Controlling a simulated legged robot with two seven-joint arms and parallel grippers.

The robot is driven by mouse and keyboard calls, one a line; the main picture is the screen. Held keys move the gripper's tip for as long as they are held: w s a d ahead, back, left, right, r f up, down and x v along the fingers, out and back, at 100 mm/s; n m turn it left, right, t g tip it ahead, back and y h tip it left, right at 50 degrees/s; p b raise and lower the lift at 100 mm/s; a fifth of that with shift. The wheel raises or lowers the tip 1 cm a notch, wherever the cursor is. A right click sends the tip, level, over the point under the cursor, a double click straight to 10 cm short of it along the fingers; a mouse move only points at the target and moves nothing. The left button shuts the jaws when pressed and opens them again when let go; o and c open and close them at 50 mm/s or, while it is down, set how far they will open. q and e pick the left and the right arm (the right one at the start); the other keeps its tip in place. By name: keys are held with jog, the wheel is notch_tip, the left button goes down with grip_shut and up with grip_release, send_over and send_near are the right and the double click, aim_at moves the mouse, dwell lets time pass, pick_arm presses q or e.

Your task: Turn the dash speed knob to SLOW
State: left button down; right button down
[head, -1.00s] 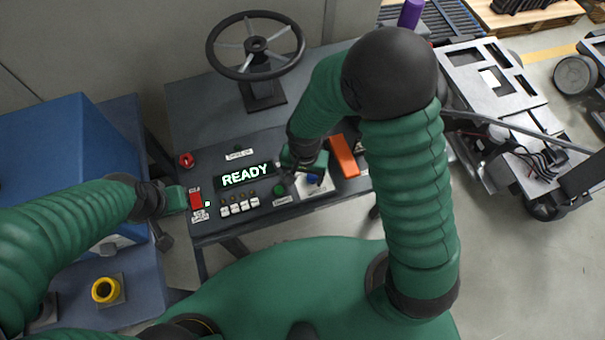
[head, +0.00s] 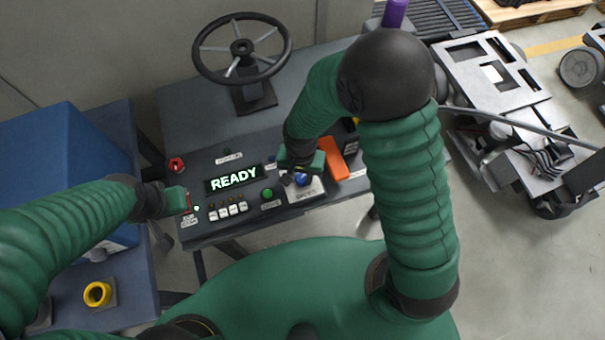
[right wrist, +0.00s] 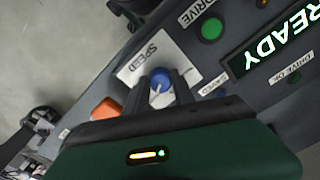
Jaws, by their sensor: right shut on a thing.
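The speed knob (head: 302,180) is a small blue knob on a white plate marked SPEED (head: 310,192), at the right of the dash panel. In the right wrist view the blue knob (right wrist: 161,75) sits between the fingertips, with a pale pointer line on its near side. My right gripper (head: 295,177) is shut on the knob; the wrist view also shows this gripper (right wrist: 161,82). The knob's scale marks are partly hidden by the fingers. My left gripper (head: 186,201) is at the panel's left edge by a red switch; its finger opening is unclear.
A lit READY display (head: 233,179), a green button (head: 267,194) and several small white buttons are left of the knob. An orange block (head: 331,158) is close on its right. A steering wheel (head: 242,48) rises behind the panel.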

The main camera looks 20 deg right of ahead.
jog(key=shift+w+a+r, duration=0.1)
jog(key=shift+w+a, duration=0.05)
jog(key=shift+w, duration=0.15)
jog(key=shift+d, duration=0.25)
jog(key=shift+a+n+p, duration=0.15)
jog(key=shift+n+p, duration=0.25)
jog(key=shift+n, duration=0.4)
jog(key=n+p, duration=0.2)
jog(key=n, duration=0.3)
jog(key=shift+r, duration=0.1)
jog(key=n+p, duration=0.1)
jog(key=n, duration=0.2)
jog(key=shift+n, duration=0.4)
jog(key=n+p, duration=0.2)
jog(key=n, duration=0.2)
jog(key=shift+n, duration=0.3)
jog(key=n+p, duration=0.2)
jog(key=n, duration=0.3)
pick_arm(q)
jog(key=w+p+v, duration=0.1)
jog(key=w+v, duration=0.1)
jog(key=v, duration=0.6)
jog(key=shift+a+r, duration=0.2)
jog(key=shift+r, duration=0.35)
pick_arm(e)
jog(key=shift+n, duration=2)
pick_arm(q)
jog(key=shift+s, duration=0.1)
